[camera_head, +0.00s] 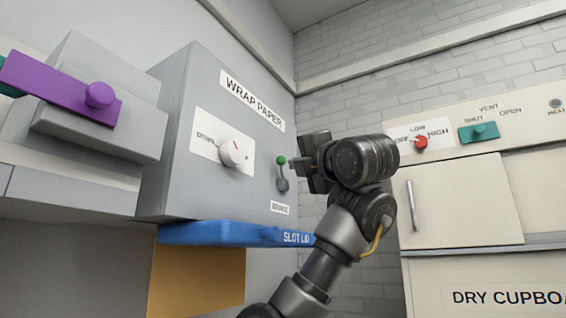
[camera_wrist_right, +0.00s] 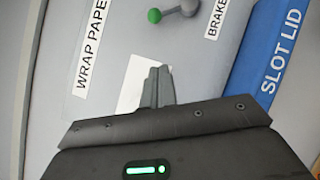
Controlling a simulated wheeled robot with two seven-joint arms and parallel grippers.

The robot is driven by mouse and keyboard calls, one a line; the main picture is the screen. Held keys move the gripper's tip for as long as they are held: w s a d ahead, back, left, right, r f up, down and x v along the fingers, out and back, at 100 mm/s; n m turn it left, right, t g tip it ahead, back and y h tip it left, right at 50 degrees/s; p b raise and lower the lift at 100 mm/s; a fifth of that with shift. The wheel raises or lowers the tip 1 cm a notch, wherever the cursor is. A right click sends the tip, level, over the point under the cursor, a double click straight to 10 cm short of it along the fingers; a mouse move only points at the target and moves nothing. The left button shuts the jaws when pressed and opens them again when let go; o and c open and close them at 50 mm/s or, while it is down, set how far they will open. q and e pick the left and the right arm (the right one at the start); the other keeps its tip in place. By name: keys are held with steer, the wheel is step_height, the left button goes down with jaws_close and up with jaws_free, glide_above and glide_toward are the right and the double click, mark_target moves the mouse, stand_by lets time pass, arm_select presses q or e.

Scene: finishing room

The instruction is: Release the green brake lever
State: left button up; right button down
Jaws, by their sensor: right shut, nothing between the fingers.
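The brake lever (camera_head: 282,174) is a short grey arm with a green knob, on the front of the grey wrap paper box. Its knob points up, above its grey pivot. The lever also shows at the top of the right wrist view (camera_wrist_right: 172,13), beside the BRAKE label (camera_wrist_right: 215,20). My right gripper (camera_head: 293,164) is just right of the knob in the head view. In the wrist view its fingers (camera_wrist_right: 160,72) are shut and empty, with a gap between fingertips and knob. My left gripper is not in view.
A white dial (camera_head: 233,152) sits left of the lever on the box. A blue slot lid (camera_head: 215,233) juts out below. A purple bar with a knob (camera_head: 62,90) is at far left. A cream dry cupboard (camera_head: 460,205) with a red knob (camera_head: 421,142) stands right.

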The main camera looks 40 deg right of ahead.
mark_target(283, 162)
steer(key=p+x, duration=0.3)
steer(key=x, duration=0.1)
steer(key=d+p+x, duration=0.1)
steer(key=p+x, duration=0.5)
steer(key=x, duration=0.1)
steer(key=shift+d+r, duration=0.35)
steer(key=shift+r, duration=0.1)
steer(key=shift+w+d+r+p, duration=0.15)
steer(key=shift+d+r+p, duration=0.05)
steer(key=shift+d+p, duration=0.45)
steer(key=shift+w, duration=0.15)
